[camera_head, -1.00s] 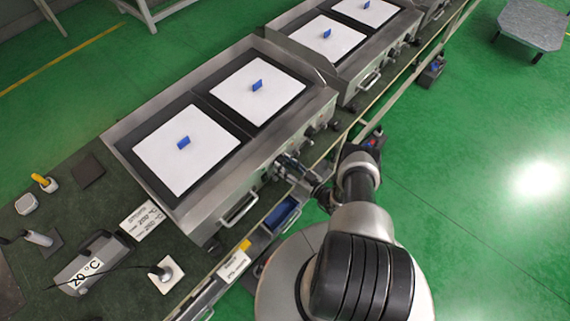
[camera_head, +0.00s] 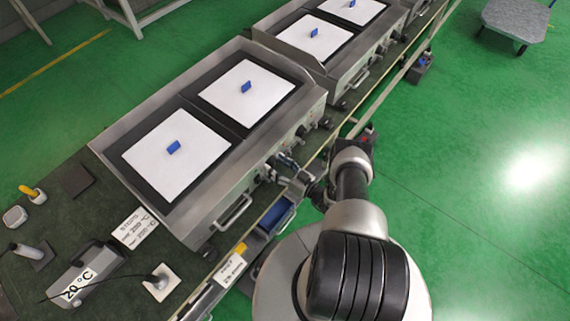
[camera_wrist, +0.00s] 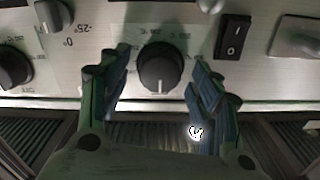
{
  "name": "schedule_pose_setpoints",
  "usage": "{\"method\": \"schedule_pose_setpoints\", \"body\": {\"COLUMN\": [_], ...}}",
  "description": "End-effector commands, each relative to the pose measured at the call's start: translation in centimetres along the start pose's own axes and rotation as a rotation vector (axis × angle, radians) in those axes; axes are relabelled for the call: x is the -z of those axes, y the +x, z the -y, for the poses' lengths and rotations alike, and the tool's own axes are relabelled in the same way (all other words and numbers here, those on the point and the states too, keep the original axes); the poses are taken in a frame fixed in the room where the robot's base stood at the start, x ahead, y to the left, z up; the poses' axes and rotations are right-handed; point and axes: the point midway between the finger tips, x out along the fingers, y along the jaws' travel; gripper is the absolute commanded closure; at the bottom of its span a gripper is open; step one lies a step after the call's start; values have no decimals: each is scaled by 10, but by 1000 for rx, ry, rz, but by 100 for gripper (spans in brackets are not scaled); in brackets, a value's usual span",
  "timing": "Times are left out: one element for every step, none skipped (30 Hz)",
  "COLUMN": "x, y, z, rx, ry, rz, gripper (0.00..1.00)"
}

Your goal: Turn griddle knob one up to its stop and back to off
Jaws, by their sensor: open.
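A dark round griddle knob (camera_wrist: 160,68) with a white pointer line sits on the metal front panel, in the middle of the wrist view. My gripper (camera_wrist: 158,78) is open, with one finger on each side of the knob and a gap on both sides. In the head view my gripper (camera_head: 284,166) is at the front panel of the nearest griddle (camera_head: 110,150); there the knob is hidden by it or too small to tell.
A rocker switch (camera_wrist: 232,38) is right of the knob. Another dark knob (camera_wrist: 14,68) and a grey one (camera_wrist: 52,14) are to the left. A drawer handle (camera_head: 232,213) and a blue tray (camera_head: 276,215) are close to the arm.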

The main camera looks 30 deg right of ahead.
Motion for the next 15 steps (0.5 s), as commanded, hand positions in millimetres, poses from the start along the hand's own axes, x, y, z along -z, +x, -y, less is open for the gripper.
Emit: {"method": "schedule_pose_setpoints", "body": {"x": [-4,-4,-5,-6,-6,-6,-6,-6,-6,-7,-6,-6,-6,-6,-6], "y": [0,0,0,0,0,0,0,0,0,0,0,0,0,0,0], "z": [-2,-2,-2,-2,-3,-3,-3,-2,-3,-2,-3,-3,-3,-3,-3], "rx": [0,0,0,0,0,0,0,0,0,0,0,0,0,0,0], "ry": [11,20,33,45,56,73,85,98,117,131,144,167,183,201,229], "rz": [0,0,-1,-1,-1,-1,-1,-1,-1,0,0,0,0,0,-1], "gripper": [42,42,42,42,42,42,42,42,42,42,42,42,42,42,42]}}
